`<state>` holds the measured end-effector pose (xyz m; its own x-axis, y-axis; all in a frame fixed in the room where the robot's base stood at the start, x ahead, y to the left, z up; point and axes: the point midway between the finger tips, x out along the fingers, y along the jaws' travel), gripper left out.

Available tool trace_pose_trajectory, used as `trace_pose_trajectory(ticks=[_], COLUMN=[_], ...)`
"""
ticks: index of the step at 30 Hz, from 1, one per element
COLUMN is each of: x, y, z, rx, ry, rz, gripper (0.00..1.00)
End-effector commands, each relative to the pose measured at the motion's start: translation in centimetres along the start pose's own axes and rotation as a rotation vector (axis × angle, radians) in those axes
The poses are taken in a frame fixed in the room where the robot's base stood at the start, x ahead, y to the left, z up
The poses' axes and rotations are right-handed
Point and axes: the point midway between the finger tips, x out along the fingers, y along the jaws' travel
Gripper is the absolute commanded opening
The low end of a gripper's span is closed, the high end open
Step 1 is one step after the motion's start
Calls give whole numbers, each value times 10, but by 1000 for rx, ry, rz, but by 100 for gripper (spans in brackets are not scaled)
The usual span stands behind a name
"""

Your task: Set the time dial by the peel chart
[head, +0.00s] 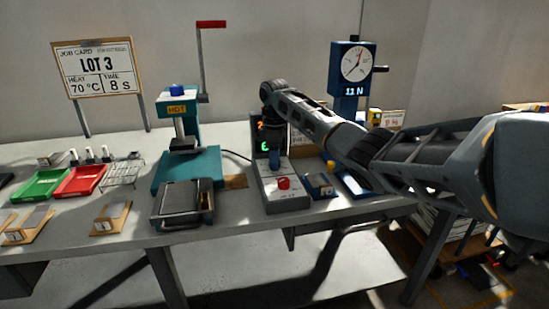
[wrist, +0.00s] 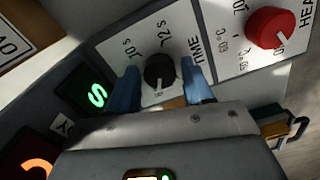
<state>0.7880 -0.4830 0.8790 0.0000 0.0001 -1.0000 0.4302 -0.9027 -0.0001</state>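The black time dial (wrist: 160,70) sits on a white panel marked TIME in the wrist view, with marks that look like 10 s and 12 s. Its white pointer faces the bottom of the picture, towards my gripper body. My gripper (wrist: 165,82) has its two blue fingers on either side of the dial, with a gap to each side. The job card (head: 97,70) reads LOT 3, heat 70 °C, time 8 s.
The red HEAT knob (wrist: 272,27) is beside the time dial. A lit green display (wrist: 96,95) is left of it. A teal press (head: 187,165) marked HOT stands left of the control box (head: 286,202). A blue dial gauge (head: 352,68) stands behind my arm.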

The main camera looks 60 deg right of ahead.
Motion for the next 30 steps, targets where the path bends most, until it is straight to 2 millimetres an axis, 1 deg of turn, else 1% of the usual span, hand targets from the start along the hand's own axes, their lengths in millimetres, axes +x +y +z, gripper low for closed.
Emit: trace_pose_trajectory(ticks=[1,2,13,23,30], x=[0,0,0,-3,-5], y=[0,0,0,0,-1], z=[0,0,0,-1,-1], rx=[0,0,0,46,191], ry=[0,0,0,1,0], rz=[0,0,0,-1,-3], gripper=[46,43,8,7,7])
